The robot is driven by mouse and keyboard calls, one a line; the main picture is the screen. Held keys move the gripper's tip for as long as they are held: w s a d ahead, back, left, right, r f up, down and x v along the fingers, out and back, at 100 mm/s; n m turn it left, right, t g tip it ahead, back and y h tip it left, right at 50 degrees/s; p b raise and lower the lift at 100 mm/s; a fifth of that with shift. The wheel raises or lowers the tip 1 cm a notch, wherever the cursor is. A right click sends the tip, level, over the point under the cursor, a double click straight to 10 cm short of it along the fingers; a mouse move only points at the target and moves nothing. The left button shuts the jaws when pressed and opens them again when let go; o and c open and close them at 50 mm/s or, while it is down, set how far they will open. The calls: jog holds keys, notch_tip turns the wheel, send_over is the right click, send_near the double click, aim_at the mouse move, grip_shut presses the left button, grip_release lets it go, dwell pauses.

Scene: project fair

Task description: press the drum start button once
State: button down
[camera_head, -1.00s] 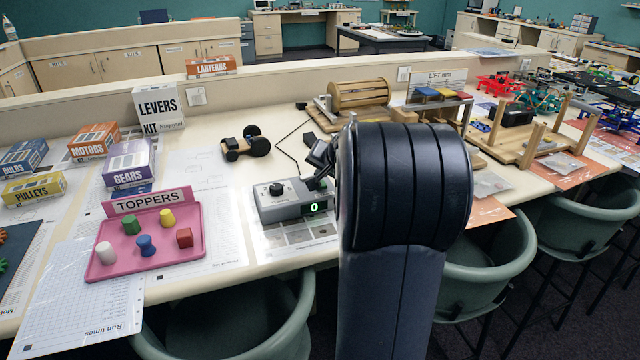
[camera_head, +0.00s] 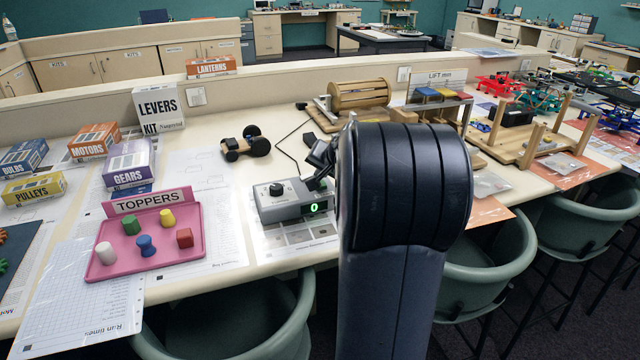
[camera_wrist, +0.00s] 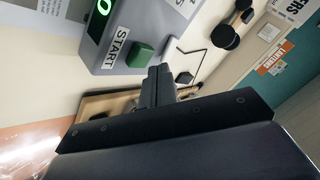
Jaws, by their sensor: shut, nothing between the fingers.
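The grey control box (camera_head: 290,208) stands on the table with a dark knob on top and a lit green 0 on its front. It also shows in the wrist view (camera_wrist: 125,28), tilted, with a START label. Beside that label is the green start button (camera_wrist: 140,55), raised from the box. My gripper (camera_wrist: 160,72) is shut and empty, its tips close beside the button. I cannot tell whether they touch it. In the head view my gripper (camera_head: 321,160) is by the right end of the box, partly behind my arm, and the button is hidden.
A wooden drum (camera_head: 358,94) on a stand is behind the box, with a cable running between. A small wheeled car (camera_head: 245,144) is behind left. A pink toppers tray (camera_head: 108,268) lies to the left. Green chairs (camera_head: 490,270) line the front edge.

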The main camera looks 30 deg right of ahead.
jog(key=shift+f, duration=0.15)
jog(key=shift+f+b, duration=0.3)
jog(key=shift+b, duration=0.2)
